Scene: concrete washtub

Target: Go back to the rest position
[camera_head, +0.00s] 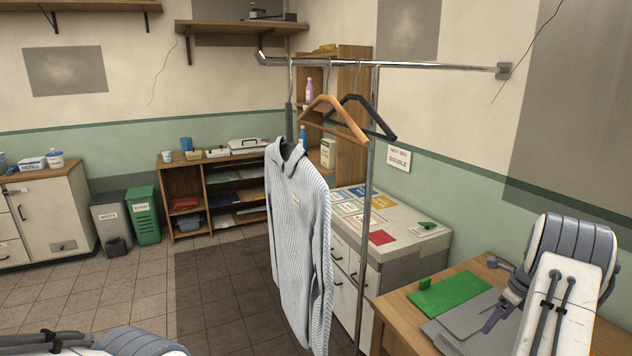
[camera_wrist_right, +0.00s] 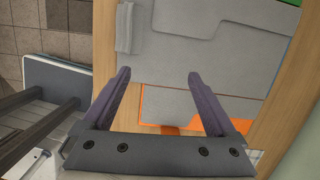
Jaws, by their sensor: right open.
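My right gripper (camera_head: 492,318) is open and empty above the wooden table at the lower right. In the right wrist view its two purple-grey fingers (camera_wrist_right: 158,74) are spread apart with nothing between them. Below them lie grey flat pieces (camera_wrist_right: 205,45) and an orange sheet (camera_wrist_right: 165,104) on the table. Part of my left arm shows at the bottom left of the head view, but its gripper is not visible.
A light-blue ribbed sweater (camera_head: 298,225) hangs from a metal rail (camera_head: 420,66), beside an orange hanger (camera_head: 335,115) and a black hanger (camera_head: 368,113). A green sheet (camera_head: 447,294) lies on the wooden table (camera_head: 393,312). A white cabinet (camera_head: 415,258) stands behind.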

